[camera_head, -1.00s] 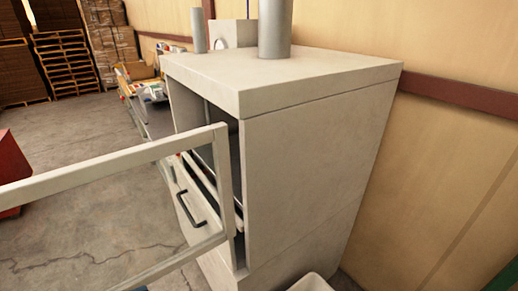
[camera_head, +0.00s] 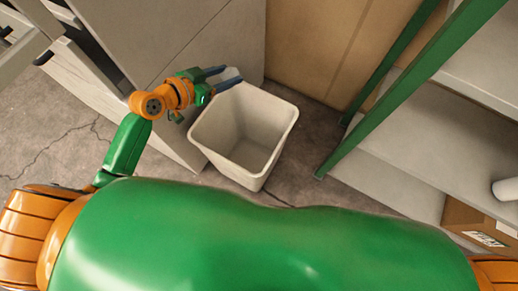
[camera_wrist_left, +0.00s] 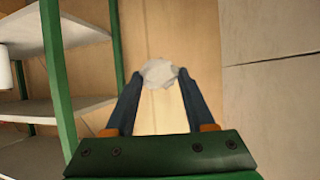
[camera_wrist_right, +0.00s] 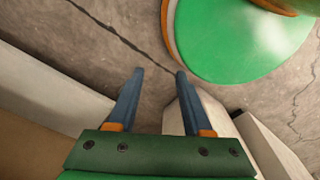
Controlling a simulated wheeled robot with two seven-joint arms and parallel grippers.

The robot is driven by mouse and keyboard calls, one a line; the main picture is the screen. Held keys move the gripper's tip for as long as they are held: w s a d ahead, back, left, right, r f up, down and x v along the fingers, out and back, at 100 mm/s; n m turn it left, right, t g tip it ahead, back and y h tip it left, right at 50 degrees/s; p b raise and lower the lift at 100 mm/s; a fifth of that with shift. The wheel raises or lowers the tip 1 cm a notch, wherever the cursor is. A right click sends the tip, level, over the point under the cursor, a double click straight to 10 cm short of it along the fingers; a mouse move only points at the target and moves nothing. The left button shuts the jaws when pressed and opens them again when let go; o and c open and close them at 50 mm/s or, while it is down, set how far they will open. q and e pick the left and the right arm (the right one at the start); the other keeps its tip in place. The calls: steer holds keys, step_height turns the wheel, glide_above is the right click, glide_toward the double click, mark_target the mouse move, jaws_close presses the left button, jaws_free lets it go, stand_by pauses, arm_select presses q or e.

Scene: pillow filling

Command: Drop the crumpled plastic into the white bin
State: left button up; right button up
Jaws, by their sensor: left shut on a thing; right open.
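The white bin (camera_head: 222,160) stands on the floor by the grey cabinet, open at the top; the inside that shows looks empty. My left gripper (camera_head: 232,75) is at the bin's far left rim in the head view. It is shut on the crumpled plastic (camera_wrist_left: 159,72), a small whitish lump between the fingertips in the left wrist view. In the head view the plastic (camera_head: 231,73) shows only partly between the fingers. Its height over the rim is hard to tell. My right gripper (camera_wrist_right: 159,72) is open and empty in the right wrist view.
The grey cabinet (camera_head: 180,40) stands left of the bin, against the tan wall (camera_head: 310,45). A shelf with green posts (camera_head: 395,95) stands to the right, with a cardboard box (camera_head: 480,225) low down. Bare concrete floor (camera_head: 320,185) lies between bin and shelf.

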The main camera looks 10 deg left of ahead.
arm_select(q)
step_height(320, 180, down, 20)
steer(key=w+d+b, duration=0.1)
steer(key=w+b, duration=0.1)
steer(key=b, duration=0.9)
steer(key=shift+n+y, duration=0.3)
steer(key=o, duration=1.4)
arm_select(e)
step_height(320, 180, down, 13)
steer(key=w+d, duration=0.1)
steer(key=shift+w+d+f+t, duration=0.15)
steer(key=shift+w+d+t, duration=0.15)
steer(key=shift+w+d, duration=0.05)
steer(key=shift+s, duration=0.1)
arm_select(q)
steer(key=p+v, duration=0.1)
steer(key=v, duration=0.6)
steer(key=shift+s, duration=0.1)
arm_select(e)
steer(key=shift+s+a+r, duration=0.65)
steer(key=shift+s+r, duration=0.05)
steer(key=shift+s, duration=0.05)
